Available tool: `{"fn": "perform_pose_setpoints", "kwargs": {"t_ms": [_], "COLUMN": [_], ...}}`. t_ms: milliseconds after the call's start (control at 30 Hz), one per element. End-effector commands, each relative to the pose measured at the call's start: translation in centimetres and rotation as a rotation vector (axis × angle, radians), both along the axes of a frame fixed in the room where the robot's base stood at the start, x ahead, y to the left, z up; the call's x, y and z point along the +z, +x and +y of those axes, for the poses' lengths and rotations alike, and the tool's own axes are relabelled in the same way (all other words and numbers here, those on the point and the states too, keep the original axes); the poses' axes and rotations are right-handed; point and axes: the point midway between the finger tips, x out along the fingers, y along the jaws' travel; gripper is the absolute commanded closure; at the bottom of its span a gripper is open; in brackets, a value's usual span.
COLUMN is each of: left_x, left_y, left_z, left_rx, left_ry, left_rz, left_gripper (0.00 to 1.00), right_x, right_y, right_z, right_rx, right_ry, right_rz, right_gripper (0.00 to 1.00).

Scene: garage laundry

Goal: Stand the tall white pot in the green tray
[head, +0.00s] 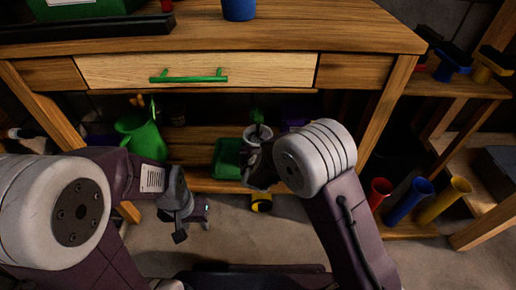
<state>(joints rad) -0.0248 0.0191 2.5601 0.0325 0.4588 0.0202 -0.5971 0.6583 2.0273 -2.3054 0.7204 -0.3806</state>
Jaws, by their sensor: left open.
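The white pot (257,131), with a green plant in it, shows at the lower shelf, partly hidden behind my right gripper. The green tray (227,159) lies on the lower shelf just left of it; its right part is hidden by my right gripper. My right gripper (255,172) is at the pot's near side, in front of the tray's right edge. Whether its jaws hold the pot I cannot tell. My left gripper (191,222) is open and empty, over the floor in front of the shelf, left of and nearer than the tray.
A green watering can (141,136) stands on the shelf at left. The drawer (198,70) with a green handle is above. A yellow-black object (261,202) lies below the shelf edge. Red (380,192), blue (409,201) and yellow (444,200) tubes stand at right.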

Motion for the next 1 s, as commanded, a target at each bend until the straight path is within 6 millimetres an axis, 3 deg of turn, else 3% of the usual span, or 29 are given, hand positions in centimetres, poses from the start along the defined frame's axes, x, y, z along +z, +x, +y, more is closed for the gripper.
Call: {"fn": "perform_pose_setpoints", "kwargs": {"t_ms": [100,133,200,567,667,1000], "left_x": [-0.4,-0.4,-0.2,0.3,1.1,4.7], "left_y": [0.0,0.0,0.0,0.0,0.0,0.0], "left_z": [0.0,0.0,0.0,0.0,0.0,0.0], "left_rx": [0.0,0.0,0.0,0.0,0.0,0.0], "left_ry": [0.0,0.0,0.0,0.0,0.0,0.0], "left_rz": [0.0,0.0,0.0,0.0,0.0,0.0], "left_gripper": [0.59,0.59,0.59,0.59,0.59,0.59], "right_x": [-0.3,-0.3,-0.2,0.3,1.2,5.0], "right_y": [0.0,0.0,0.0,0.0,-1.1,-7.9], "right_z": [0.0,0.0,0.0,0.0,0.1,0.0], "right_rx": [0.0,0.0,0.0,0.0,0.002,0.003], "right_ry": [0.0,0.0,0.0,0.0,0.0,-0.002], "right_rz": [-0.002,0.0,0.0,-0.001,-0.001,-0.001], "right_gripper": [0.72,0.25,0.06,0.06,0.06,0.06]}}
